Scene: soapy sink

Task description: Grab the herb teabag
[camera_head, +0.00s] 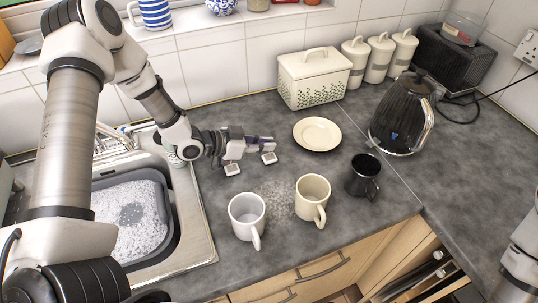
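My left gripper (262,144) reaches in from the left, low over the grey counter and pointing right. Its fingers are small and dark here, and I cannot tell whether they are open or shut. Two small whitish square pieces show just below it, one at the left (232,169) and one near the fingertips (269,158). They look like teabags, but no label is readable, so I cannot tell which is herb. I cannot tell whether the gripper touches either. Only a white link of my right arm shows at the right edge; its gripper is out of view.
A white mug (245,215), a cream mug (312,198) and a black mug (362,175) stand in front. A cream plate (317,134) lies behind, near a lidded bin (313,82) and black kettle (402,115). The sink (193,205) with a soapy basin is left.

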